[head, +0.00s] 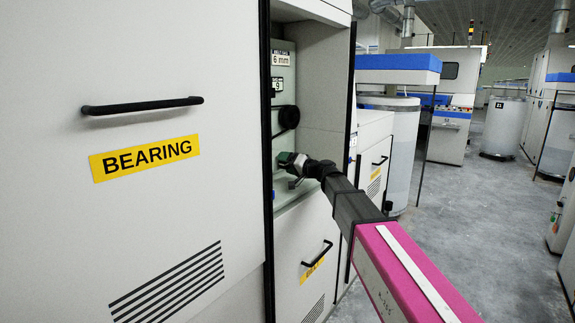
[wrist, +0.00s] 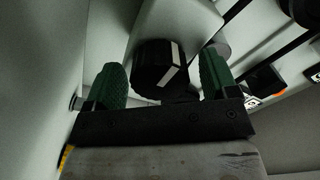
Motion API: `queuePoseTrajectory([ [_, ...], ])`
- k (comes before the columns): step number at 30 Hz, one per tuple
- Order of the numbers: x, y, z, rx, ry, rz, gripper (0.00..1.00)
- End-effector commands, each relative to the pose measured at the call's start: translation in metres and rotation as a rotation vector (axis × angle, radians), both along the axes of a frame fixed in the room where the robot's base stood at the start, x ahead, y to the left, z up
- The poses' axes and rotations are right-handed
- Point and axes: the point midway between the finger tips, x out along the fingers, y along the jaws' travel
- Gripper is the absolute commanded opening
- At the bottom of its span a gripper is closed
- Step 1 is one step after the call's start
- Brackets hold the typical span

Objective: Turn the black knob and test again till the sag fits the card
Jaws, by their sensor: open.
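The black knob (wrist: 150,72), with a white stripe on its side, shows in the wrist view between the green fingers of my gripper (wrist: 163,78). The fingers are open, with a visible gap on each side of the knob. In the head view my gripper (head: 292,162) reaches into the cabinet recess. A card (head: 281,58) reading "6 mm" is on the recess's back panel, with a small readout (head: 277,86) showing "9" below it. A black round part (head: 288,117) sits above my gripper; I cannot tell whether it is the knob.
A large door (head: 150,220) labelled BEARING, with a black handle (head: 142,106), stands at the left of the recess. A lower panel with another handle (head: 317,254) is below it. Machines and pale cylinders (head: 503,127) stand farther back. Grey aisle floor (head: 460,230) is open at the right.

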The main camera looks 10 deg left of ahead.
Motion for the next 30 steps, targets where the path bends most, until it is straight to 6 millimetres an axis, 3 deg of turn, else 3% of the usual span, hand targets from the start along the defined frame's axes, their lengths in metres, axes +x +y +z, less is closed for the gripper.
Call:
queuePoseTrajectory([
  [4,-0.0001,-0.0003,0.0,0.0,0.0,0.0,0.8],
  [9,-0.0002,-0.0004,0.0,0.0,0.0,0.0,0.3],
  [20,0.0,-0.0005,-0.0001,0.015,0.036,0.0,0.3],
  [30,0.0003,-0.0006,-0.0005,0.1,0.241,0.0,0.3],
])
